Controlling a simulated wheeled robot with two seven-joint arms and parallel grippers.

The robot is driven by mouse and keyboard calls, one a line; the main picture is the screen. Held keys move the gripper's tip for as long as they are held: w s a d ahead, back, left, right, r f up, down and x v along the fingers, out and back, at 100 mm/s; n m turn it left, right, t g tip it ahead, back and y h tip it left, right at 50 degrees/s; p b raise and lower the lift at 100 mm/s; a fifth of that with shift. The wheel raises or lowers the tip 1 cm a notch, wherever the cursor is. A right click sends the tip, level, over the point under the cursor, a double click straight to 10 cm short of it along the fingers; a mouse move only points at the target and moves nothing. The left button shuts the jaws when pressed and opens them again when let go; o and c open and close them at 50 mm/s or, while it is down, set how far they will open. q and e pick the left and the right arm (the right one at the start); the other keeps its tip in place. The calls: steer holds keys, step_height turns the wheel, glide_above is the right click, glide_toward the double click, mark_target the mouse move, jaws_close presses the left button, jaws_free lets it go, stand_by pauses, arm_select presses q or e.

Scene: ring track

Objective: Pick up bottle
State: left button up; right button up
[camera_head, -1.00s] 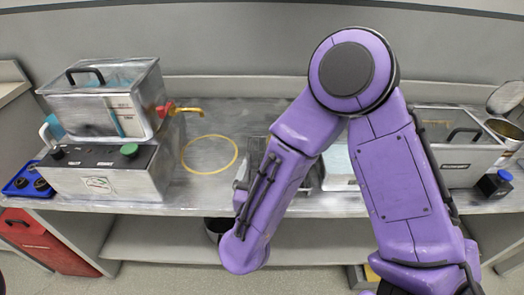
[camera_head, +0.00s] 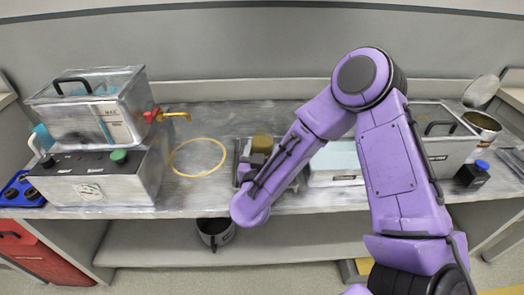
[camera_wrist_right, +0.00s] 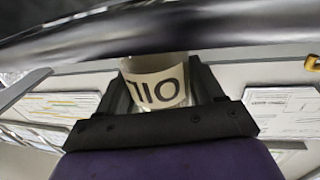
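A bottle with a white label marked "110" (camera_wrist_right: 158,88) sits between the two fingers of my right gripper (camera_wrist_right: 160,92) in the right wrist view, with a finger against each side. In the head view a brown-topped piece (camera_head: 262,143), likely this bottle's cap, shows beside my right gripper (camera_head: 246,158) over the bench. My right forearm hides most of the bottle and fingers there. Another dark bottle with a blue cap (camera_head: 472,174) stands at the right of the bench. My left gripper is out of view.
A bath unit with a red-handled yellow tap (camera_head: 95,185) stands at the left. A yellow ring (camera_head: 197,174) lies on the bare bench (camera_head: 205,125).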

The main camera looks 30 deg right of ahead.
mark_target(262, 144)
steer(key=c, duration=0.4)
steer(key=shift+c, duration=0.2)
steer(key=shift+r, duration=0.1)
steer(key=shift+r, duration=0.2)
steer(key=r, duration=0.4)
steer(key=shift+s+a, duration=0.2)
steer(key=shift+s, duration=0.15)
steer(key=s+a+r+p, duration=0.2)
steer(key=s+r+p, duration=0.2)
steer(key=s+p, duration=0.2)
steer(key=s+a+r+p, duration=0.3)
steer(key=s+p, duration=0.3)
steer(key=p, duration=0.2)
steer(key=shift+a+r+p, duration=0.3)
steer(key=shift+r+p, duration=0.05)
steer(key=shift+r, duration=0.35)
